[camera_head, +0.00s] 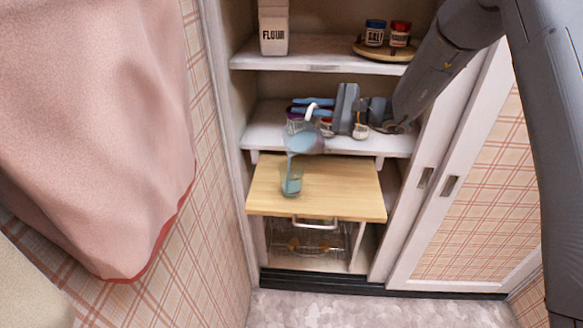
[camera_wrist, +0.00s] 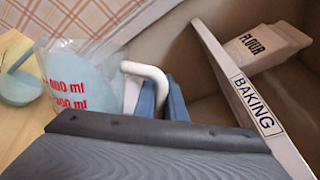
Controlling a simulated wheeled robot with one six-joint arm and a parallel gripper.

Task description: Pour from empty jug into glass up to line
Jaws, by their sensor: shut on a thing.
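A clear measuring jug (camera_head: 307,144) with a white handle is tilted over the pull-out board and holds pale blue liquid. In the wrist view the jug (camera_wrist: 72,72) shows red ml marks. My gripper (camera_head: 305,107) is shut on the handle; its blue fingers (camera_wrist: 162,98) are on either side of it. A pale blue stream runs from the jug's lip down to the glass (camera_head: 291,186). The glass stands upright on the wooden board and has blue liquid in it; it also shows in the wrist view (camera_wrist: 19,92). I cannot make out its line.
The wooden board (camera_head: 345,193) is clear to the right of the glass. Small jars (camera_head: 361,131) stand on the shelf behind my gripper. A flour box (camera_head: 273,30) and a round tray (camera_head: 362,48) with jars are on the shelf above.

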